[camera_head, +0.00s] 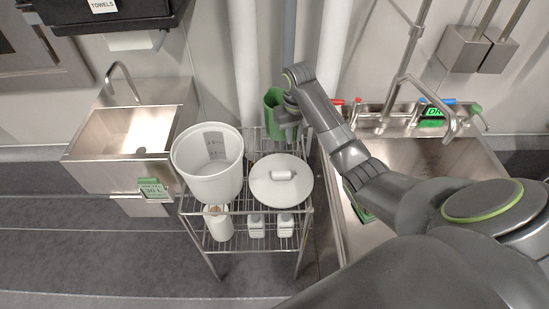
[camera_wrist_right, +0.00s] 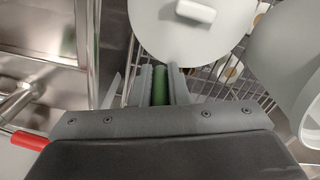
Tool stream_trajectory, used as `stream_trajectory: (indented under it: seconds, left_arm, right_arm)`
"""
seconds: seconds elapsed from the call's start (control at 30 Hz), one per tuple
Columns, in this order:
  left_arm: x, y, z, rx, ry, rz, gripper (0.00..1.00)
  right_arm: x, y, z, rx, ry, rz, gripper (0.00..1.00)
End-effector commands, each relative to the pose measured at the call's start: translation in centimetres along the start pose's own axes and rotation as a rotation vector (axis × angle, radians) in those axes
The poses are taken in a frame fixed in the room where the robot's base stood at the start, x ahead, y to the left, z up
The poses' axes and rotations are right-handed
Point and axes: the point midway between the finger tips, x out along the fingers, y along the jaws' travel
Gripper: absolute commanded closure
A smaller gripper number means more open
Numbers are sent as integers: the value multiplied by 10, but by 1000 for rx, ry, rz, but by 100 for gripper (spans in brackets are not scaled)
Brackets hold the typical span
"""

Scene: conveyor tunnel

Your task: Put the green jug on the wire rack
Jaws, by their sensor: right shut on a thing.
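The green jug (camera_head: 273,113) is at the back of the wire rack (camera_head: 252,201) in the head view, behind the white lid. My right gripper (camera_head: 288,117) is shut on the jug, at its right side. In the right wrist view the gripper (camera_wrist_right: 162,82) shows with a strip of the green jug (camera_wrist_right: 160,88) between its fingers. The wire rack also shows in the wrist view (camera_wrist_right: 205,84). Whether the jug's base touches the rack is hidden. My left gripper is not in view.
A white bucket (camera_head: 208,178) and a white lid with a handle (camera_head: 281,182) fill the rack's top front. Several white containers (camera_head: 257,226) stand on the lower shelf. A steel sink (camera_head: 430,160) is at the right, a small one (camera_head: 133,145) at the left. Pipes (camera_head: 245,60) rise behind the rack.

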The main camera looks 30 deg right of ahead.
Motion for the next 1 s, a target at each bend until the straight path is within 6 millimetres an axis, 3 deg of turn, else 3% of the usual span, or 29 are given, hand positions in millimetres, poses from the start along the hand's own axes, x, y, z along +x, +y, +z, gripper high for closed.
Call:
stream_trajectory:
  seconds: [0.5,0.9,0.93,1.0]
  left_arm:
    - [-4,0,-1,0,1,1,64]
    - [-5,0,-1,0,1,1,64]
    - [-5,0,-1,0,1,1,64]
    - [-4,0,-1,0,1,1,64]
  right_arm:
    - [63,0,0,1,-1,0,100]
    - [68,0,0,0,0,1,100]
    - [68,0,0,0,0,1,82]
    - [68,0,0,0,0,1,73]
